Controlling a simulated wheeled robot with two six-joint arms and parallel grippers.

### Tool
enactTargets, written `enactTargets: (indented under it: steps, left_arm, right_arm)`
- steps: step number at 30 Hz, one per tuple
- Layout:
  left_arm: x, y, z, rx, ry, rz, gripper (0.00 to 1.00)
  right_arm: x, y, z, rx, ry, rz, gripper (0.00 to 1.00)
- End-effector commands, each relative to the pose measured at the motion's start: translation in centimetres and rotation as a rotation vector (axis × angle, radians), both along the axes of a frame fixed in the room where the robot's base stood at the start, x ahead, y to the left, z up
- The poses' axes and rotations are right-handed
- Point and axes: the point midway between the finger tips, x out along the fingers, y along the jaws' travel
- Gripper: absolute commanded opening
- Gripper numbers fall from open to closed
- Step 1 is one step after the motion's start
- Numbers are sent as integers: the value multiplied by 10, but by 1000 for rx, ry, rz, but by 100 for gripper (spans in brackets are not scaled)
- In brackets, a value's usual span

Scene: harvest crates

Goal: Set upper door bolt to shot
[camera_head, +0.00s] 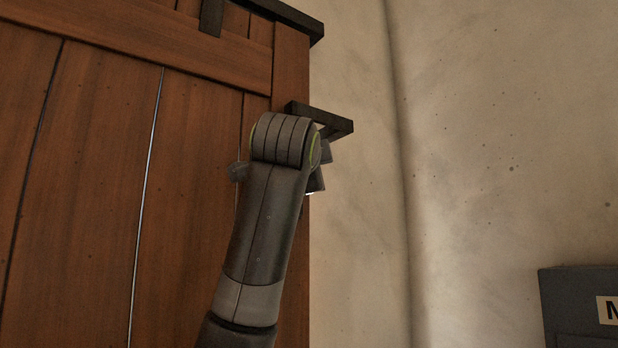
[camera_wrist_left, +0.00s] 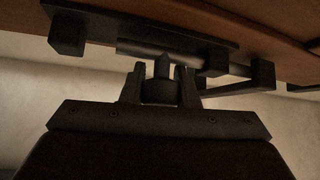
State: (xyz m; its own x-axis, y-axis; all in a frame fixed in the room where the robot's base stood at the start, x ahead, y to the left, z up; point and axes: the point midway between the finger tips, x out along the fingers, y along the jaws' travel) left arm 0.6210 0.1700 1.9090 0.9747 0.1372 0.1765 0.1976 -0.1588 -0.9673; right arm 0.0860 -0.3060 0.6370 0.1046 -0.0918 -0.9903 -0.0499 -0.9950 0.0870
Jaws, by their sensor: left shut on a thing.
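The upper door bolt shows in the left wrist view as a grey rod (camera_wrist_left: 190,54) on a dark back plate (camera_wrist_left: 120,27) fixed to brown wood. A dark bracket (camera_head: 336,123) juts out past the door's right edge there. My right gripper is not in view.
The brown plank door (camera_head: 100,180) fills the left of the head view, with a dark top edge (camera_head: 285,12). A pale wall (camera_head: 480,130) is to the right. A grey box (camera_head: 572,305) with a partly visible label stands at lower right.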

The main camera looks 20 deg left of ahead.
Motion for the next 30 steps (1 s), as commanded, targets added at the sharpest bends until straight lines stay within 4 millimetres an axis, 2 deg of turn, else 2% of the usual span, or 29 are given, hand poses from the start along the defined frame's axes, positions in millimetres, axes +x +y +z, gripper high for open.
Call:
enactTargets:
  steps: [8,9,14,30]
  left_arm:
    - [-3,1,7,0,-15,1,0]
    - [-3,1,7,0,-16,2,29]
    - [-3,1,7,0,-16,2,50]
    - [-3,1,6,1,-17,1,50]
  right_arm:
    - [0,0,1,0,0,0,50]
    - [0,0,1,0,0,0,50]
    - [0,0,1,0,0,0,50]
    - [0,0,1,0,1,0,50]
